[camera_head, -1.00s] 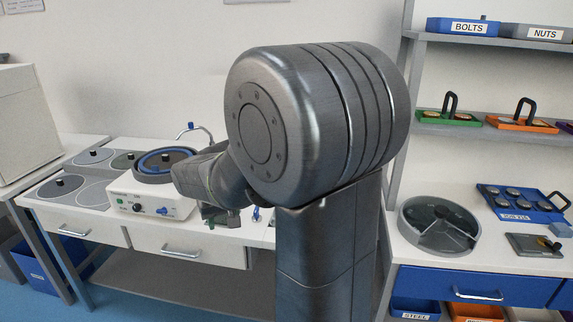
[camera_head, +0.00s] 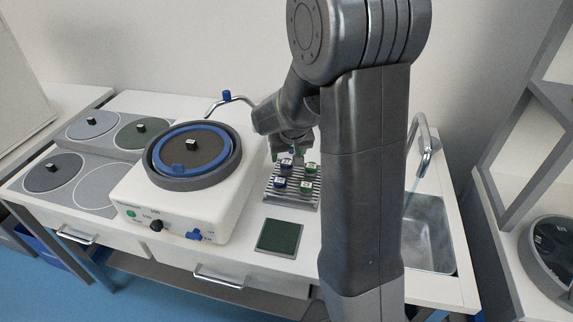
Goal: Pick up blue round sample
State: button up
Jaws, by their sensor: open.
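Two small blue samples, a rear one (camera_head: 286,166) and a front one (camera_head: 280,184), stand on a ribbed grey rack (camera_head: 293,204) on the white bench. They sit on its left side and have pale tops with dark marks. They are too small to tell which is round. Two green samples, a rear one (camera_head: 310,169) and a front one (camera_head: 306,188), stand to their right. My gripper (camera_head: 291,156) is open, pointing down above the back of the rack, close to the rear blue sample. Its fingers are small and partly hidden, and I cannot tell whether they touch anything.
A white polishing machine (camera_head: 172,216) with a blue-rimmed disc stands left of the rack. A dark green square pad (camera_head: 279,237) lies in front of it. A sink (camera_head: 428,228) with a tap (camera_head: 424,150) is at right, partly behind my arm. Grey and green discs lie far left.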

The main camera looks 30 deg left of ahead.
aim_at(287, 162)
jog(key=shift+x, duration=1.85)
grip_shut()
notch_tip(287, 162, up, 10)
